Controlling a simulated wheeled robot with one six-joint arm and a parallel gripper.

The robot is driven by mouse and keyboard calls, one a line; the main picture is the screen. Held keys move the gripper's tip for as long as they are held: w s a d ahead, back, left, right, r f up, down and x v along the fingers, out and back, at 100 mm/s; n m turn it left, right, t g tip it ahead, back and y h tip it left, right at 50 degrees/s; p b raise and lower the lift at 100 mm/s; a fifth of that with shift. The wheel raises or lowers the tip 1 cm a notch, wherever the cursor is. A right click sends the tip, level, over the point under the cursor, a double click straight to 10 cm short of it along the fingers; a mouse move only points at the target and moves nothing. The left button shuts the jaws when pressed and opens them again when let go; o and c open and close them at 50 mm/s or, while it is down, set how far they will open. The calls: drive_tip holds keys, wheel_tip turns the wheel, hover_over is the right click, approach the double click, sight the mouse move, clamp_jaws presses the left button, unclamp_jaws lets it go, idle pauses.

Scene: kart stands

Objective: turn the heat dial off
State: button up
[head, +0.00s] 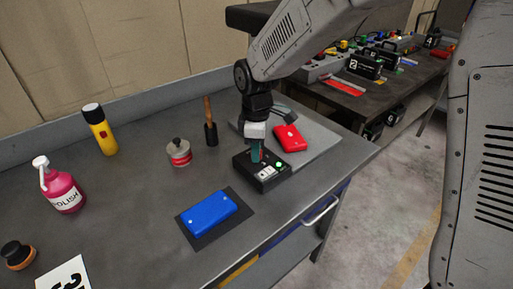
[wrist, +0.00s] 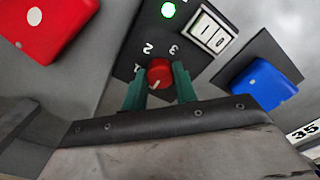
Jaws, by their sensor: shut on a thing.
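The heat dial (wrist: 160,73) is a red knob on a black control box (head: 246,178). In the wrist view its pale mark points down and left, and the numbers 1, 2 and 3 stand around its far side. My gripper (wrist: 160,86) has its green fingers on either side of the dial, shut on it. In the head view my gripper (head: 256,152) reaches down onto the box, and the dial is hidden there. A lit green lamp (wrist: 168,10) and a white rocker switch (wrist: 208,33) marked with a line and a circle are on the same box.
A red block (head: 290,138) lies on a grey plate behind the box. A blue block (head: 209,213) lies on a dark mat in front. A brush (head: 210,130), a tin (head: 179,153) and a pink polish bottle (head: 61,187) stand left. The bench's right edge is close.

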idle(0.4)
drive_tip(key=o, duration=1)
drive_tip(key=shift+c, duration=0.2)
wheel_tip(320, 180, up, 8)
drive_tip(key=shift+f, duration=0.1)
